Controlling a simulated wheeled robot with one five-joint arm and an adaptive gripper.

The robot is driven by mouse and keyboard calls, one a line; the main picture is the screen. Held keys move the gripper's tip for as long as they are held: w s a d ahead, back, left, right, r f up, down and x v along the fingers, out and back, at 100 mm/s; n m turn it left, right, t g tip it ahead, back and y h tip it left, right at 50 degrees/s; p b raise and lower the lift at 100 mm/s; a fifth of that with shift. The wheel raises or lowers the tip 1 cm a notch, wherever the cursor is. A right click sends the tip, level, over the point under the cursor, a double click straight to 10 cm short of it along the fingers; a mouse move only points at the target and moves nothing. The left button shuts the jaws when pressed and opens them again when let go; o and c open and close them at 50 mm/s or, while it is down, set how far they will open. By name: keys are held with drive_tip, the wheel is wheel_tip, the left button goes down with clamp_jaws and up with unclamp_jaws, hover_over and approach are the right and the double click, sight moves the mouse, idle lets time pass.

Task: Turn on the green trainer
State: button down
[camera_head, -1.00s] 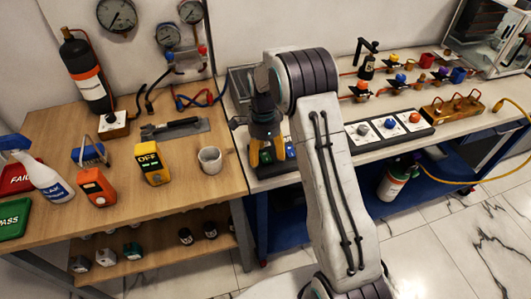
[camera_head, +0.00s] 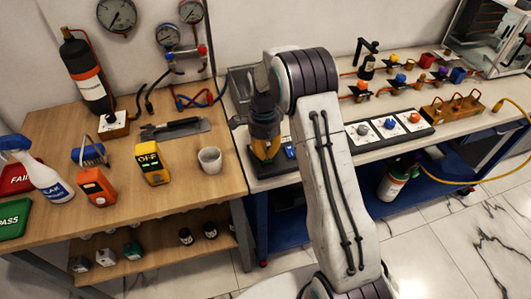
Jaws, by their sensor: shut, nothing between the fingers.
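My gripper (camera_head: 265,150) points down at the left end of the long bench, with its orange-yellow fingers shut and empty. It is low over a dark base (camera_head: 287,168) that stands on the bench. A blue piece (camera_head: 290,151) shows on that base just right of the fingers. The green trainer is hidden behind my gripper, so I cannot tell whether the fingers touch it or what state it is in.
A white cup (camera_head: 210,160), a yellow meter (camera_head: 152,163) and an orange device (camera_head: 97,187) stand on the wooden table to the left. A panel with several knobs (camera_head: 389,130) lies right of my arm. A grey tray (camera_head: 240,80) is behind my gripper.

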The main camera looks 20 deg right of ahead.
drive_tip(key=shift+s+f+b, duration=0.15)
drive_tip(key=shift+f+b, duration=0.1)
drive_tip(key=shift+b, duration=0.05)
drive_tip(key=shift+f+t+b, duration=0.2)
drive_tip(key=shift+t+b, duration=0.2)
drive_tip(key=shift+b, duration=0.8)
drive_tip(key=t+b, duration=0.1)
drive_tip(key=b, duration=0.2)
drive_tip(key=shift+s, duration=0.15)
drive_tip(key=shift+r+t+b, duration=0.15)
drive_tip(key=shift+t+b, duration=0.3)
drive_tip(key=shift+t, duration=0.05)
drive_tip(key=c, duration=2)
unclamp_jaws()
drive_tip(key=shift+r, duration=0.1)
drive_tip(key=o, duration=1.3)
drive_tip(key=shift+r, duration=0.1)
drive_tip(key=shift+r, duration=0.1)
